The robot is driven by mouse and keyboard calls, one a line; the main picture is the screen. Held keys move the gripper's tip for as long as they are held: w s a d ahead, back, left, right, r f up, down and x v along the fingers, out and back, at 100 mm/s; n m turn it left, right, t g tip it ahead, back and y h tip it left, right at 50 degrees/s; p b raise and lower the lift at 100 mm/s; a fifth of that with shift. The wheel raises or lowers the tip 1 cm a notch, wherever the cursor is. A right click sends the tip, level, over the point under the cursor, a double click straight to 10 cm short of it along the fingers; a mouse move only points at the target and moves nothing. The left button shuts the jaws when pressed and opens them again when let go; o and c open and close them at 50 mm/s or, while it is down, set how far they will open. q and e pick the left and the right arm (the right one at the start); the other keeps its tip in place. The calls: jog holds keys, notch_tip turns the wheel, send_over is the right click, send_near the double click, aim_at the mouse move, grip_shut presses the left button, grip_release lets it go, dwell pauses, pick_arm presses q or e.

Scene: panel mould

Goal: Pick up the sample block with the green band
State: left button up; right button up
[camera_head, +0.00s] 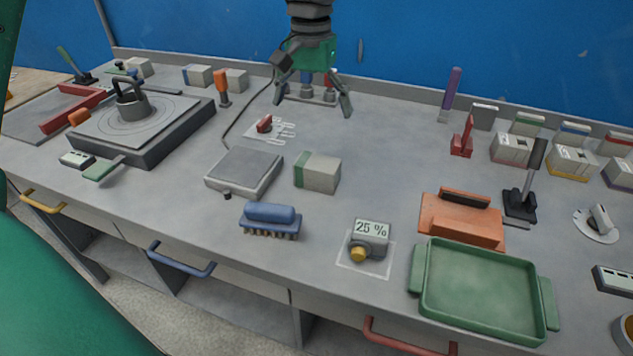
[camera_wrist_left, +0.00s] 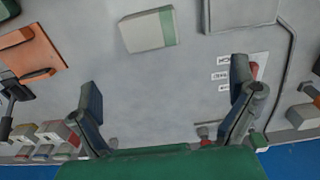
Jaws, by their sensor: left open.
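The sample block with the green band (camera_head: 321,173) is a pale grey block lying on the grey bench, right of a flat grey plate. Its green band is at its left end. It also shows in the left wrist view (camera_wrist_left: 146,31), at the top centre, with the band on its right side. My left gripper (camera_head: 314,106) is open and empty, behind the block and apart from it. Its two spread fingers show in the left wrist view (camera_wrist_left: 164,80), with bare bench between them. My right gripper is not in view.
The flat grey plate (camera_head: 244,171) stands left of the block. A blue brush (camera_head: 271,219) and a 25 % display unit (camera_head: 370,238) are in front. A green tray (camera_head: 546,333) and an orange box (camera_head: 460,222) are to the right. Several banded blocks stand at the back right.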

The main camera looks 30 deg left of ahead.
pick_arm(q)
jog(key=f, duration=0.1)
jog(key=b, duration=0.1)
send_over(316, 161)
jog(key=f, duration=0.4)
jog(key=shift+w+d+f, duration=0.3)
jog(key=shift+d, duration=0.05)
jog(key=f, duration=0.2)
jog(key=f+b, duration=0.1)
jog(key=shift+w+a+f, duration=0.1)
jog(key=shift+a+f, duration=0.2)
jog(key=shift+f, duration=0.05)
jog(key=shift+a+f, duration=0.25)
jog(key=shift+a, duration=0.05)
jog(key=f, duration=0.4)
jog(key=shift+s+d+f+b, duration=0.15)
jog(key=shift+s+d+b, duration=0.2)
jog(key=shift+s+b, duration=0.05)
jog(key=shift+d+f, duration=0.2)
jog(key=shift+f, duration=0.05)
jog(key=shift+d, duration=0.2)
jog(key=shift+a, duration=0.4)
jog(key=c, duration=1.3)
jog(key=shift+a+f, duration=0.1)
jog(key=shift+a, duration=0.05)
jog(key=shift+c, duration=0.3)
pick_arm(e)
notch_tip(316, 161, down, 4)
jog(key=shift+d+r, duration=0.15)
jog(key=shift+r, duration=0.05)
